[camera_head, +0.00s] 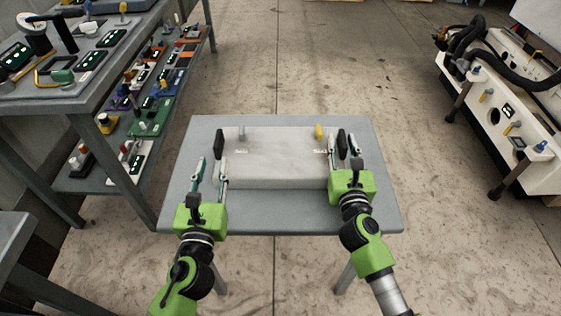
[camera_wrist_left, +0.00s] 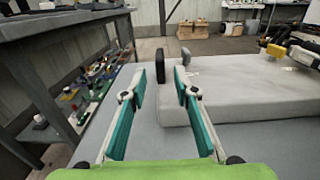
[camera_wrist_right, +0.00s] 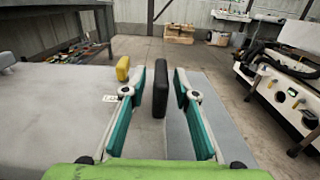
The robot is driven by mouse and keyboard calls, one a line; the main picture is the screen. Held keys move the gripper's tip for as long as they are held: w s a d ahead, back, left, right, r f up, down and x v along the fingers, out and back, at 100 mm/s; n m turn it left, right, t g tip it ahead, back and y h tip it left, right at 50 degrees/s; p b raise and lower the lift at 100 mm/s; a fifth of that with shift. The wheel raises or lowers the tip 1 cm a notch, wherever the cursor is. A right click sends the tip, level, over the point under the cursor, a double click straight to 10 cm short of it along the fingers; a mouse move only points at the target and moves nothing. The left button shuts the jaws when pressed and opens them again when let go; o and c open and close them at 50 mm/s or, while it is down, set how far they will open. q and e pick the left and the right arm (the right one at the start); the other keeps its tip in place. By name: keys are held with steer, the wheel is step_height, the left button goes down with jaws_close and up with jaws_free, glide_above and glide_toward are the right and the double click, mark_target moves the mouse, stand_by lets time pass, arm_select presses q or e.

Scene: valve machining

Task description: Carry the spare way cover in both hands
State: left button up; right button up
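The way cover (camera_head: 275,155) is a pale grey, flat box lying on a small grey table (camera_head: 290,213). A black upright grip stands at its left end (camera_head: 219,144) and another at its right end (camera_head: 341,139). Contact cannot be told.
A yellow knob (camera_head: 319,132) and a grey knob (camera_head: 241,132) stand at the cover's far side. A grey shelved bench (camera_head: 120,62) with many small parts is at the left. A white machine (camera_head: 510,120) with black hoses is at the right. The floor beyond the table is clear.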

arm_select(q)
steer(key=shift+s, duration=1.2)
arm_select(e)
steer(key=shift+s, duration=0.35)
steer(key=s, duration=1.1)
steer(key=shift+s, duration=0.15)
arm_select(q)
steer(key=shift+r, duration=0.1)
arm_select(e)
steer(key=shift+r, duration=0.1)
